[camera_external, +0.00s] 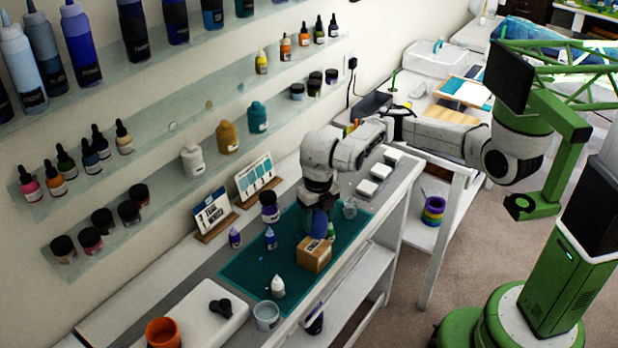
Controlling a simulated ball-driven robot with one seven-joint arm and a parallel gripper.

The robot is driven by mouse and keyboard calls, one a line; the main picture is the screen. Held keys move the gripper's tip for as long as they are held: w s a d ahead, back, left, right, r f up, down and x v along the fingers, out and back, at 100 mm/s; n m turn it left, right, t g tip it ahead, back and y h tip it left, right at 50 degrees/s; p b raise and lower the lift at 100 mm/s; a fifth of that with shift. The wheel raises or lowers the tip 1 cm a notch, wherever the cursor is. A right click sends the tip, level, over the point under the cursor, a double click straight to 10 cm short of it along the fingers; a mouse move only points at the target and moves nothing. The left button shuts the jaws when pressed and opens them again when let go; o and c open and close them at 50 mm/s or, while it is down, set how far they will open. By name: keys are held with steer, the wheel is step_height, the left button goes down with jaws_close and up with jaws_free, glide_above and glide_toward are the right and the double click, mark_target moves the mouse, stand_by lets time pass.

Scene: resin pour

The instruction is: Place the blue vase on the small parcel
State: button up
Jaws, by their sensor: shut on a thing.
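The blue vase (320,224) is a dark blue shape directly under my gripper (319,208). My gripper points down and is shut on the vase, and it hides the vase's upper part. The small parcel (313,256) is a brown cardboard box on the teal mat, just below the vase in the picture. The vase's lower end is at the parcel's back top edge in this view. I cannot tell whether they touch.
The teal mat (240,274) holds small bottles (270,239), a white bottle (278,286) and a clear cup (350,208) near the parcel. A glass (266,316) stands at the mat's front edge. White blocks (381,171) lie behind on the bench.

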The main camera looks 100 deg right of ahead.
mark_target(314, 229)
steer(key=shift+w+f, duration=0.2)
steer(key=shift+f, duration=0.05)
steer(key=shift+w+f, duration=0.15)
steer(key=shift+f, duration=0.75)
steer(key=shift+w+f, duration=0.1)
steer(key=shift+f, duration=0.8)
steer(key=shift+f, duration=0.15)
steer(key=o, duration=1.2)
step_height(314, 229, up, 12)
steer(key=shift+r, duration=0.15)
